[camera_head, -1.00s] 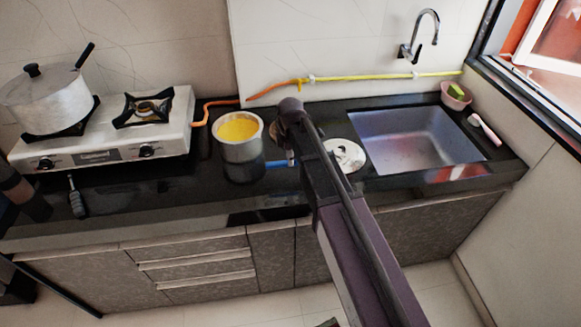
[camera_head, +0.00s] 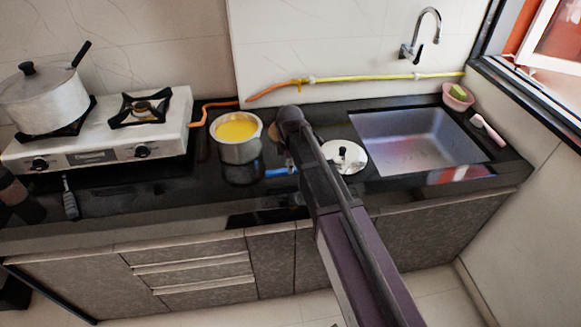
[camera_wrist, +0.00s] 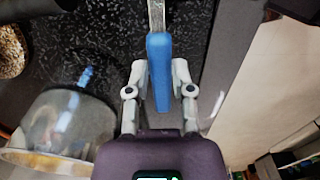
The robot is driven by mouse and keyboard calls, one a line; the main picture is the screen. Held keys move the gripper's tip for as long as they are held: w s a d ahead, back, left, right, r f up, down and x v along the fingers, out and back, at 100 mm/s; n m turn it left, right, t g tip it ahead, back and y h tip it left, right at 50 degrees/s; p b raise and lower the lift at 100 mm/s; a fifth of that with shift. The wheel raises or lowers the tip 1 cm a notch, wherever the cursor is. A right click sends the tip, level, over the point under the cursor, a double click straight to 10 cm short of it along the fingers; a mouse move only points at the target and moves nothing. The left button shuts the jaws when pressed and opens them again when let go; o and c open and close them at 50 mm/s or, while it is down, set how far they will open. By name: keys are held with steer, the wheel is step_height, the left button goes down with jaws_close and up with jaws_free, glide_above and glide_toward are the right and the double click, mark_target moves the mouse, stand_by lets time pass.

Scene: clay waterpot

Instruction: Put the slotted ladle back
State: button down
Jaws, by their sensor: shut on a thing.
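The slotted ladle's blue handle (camera_wrist: 158,75) is between the fingers of my gripper (camera_wrist: 159,80) in the wrist view, and a metal shaft runs up from it out of the frame. The ladle's slotted end is not in view. In the head view a short piece of the blue handle (camera_head: 277,172) shows over the dark counter, just left of my arm. My arm hides most of the gripper there.
A steel pot with yellow contents (camera_head: 238,128) stands close to the left of the handle. A white gas stove (camera_head: 100,148) with a lidded pot (camera_head: 42,98) is farther left. A metal lid (camera_head: 347,157) lies right of my arm, before the sink (camera_head: 415,140).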

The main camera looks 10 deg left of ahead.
steer(key=shift+f+b, duration=0.45)
steer(key=shift+f, duration=0.1)
steer(key=shift+c, duration=2.4)
jaws_free()
steer(key=shift+r, duration=0.2)
step_height(320, 180, up, 13)
steer(key=p, duration=1.3)
steer(key=shift+d, duration=0.1)
steer(key=s+d+m, duration=0.6)
steer(key=d+m, duration=0.4)
steer(key=d, duration=0.2)
steer(key=s+d+m, duration=0.7)
steer(key=d+m, duration=0.4)
steer(key=d, duration=0.1)
steer(key=shift+s+d+f, duration=0.15)
steer(key=shift+s+d, duration=0.05)
steer(key=shift+d, duration=0.2)
